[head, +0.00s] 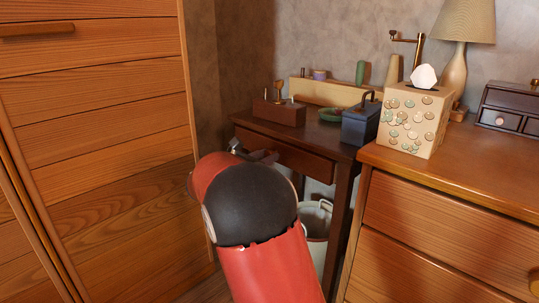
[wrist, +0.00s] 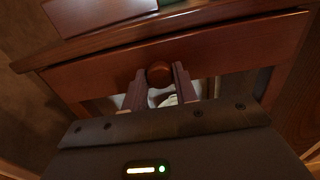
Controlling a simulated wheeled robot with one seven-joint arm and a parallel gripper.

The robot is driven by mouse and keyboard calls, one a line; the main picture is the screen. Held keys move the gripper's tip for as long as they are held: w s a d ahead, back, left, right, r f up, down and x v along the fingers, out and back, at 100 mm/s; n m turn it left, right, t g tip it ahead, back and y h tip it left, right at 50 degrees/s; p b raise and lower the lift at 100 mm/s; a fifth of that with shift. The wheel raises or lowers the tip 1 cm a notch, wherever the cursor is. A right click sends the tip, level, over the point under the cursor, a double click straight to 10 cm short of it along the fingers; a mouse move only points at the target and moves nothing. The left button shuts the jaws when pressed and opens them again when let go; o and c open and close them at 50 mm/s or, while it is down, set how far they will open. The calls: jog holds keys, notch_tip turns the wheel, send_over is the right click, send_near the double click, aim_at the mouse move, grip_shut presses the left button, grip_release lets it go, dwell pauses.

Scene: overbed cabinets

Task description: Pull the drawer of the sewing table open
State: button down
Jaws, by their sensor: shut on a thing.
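The sewing table (head: 336,145) is a small dark wooden table in the corner. Its drawer (head: 318,168) faces me, partly hidden by my arm in the head view. In the wrist view the reddish-brown drawer front (wrist: 225,50) spans the picture, with a round wooden knob (wrist: 159,70) at its middle. My gripper (wrist: 160,80) has one finger on each side of the knob and is shut on it. In the head view my gripper (head: 250,153) is at the drawer front, mostly hidden behind my arm. I cannot tell how far the drawer stands out.
A wooden cabinet (head: 110,120) stands close on the left and a dresser (head: 440,215) on the right. A wooden box (head: 279,112) and a blue box (head: 361,124) stand on the table. A pale bin (head: 317,225) is underneath. A tissue box (head: 412,122) sits on the dresser.

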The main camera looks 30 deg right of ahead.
jog(key=p+v, duration=0.4)
jog(key=v, duration=1.4)
jog(key=c, duration=1.1)
grip_release()
jog(key=v, duration=0.7)
jog(key=shift+a+p, duration=0.35)
jog(key=shift+p, duration=0.05)
jog(key=shift+s, duration=0.1)
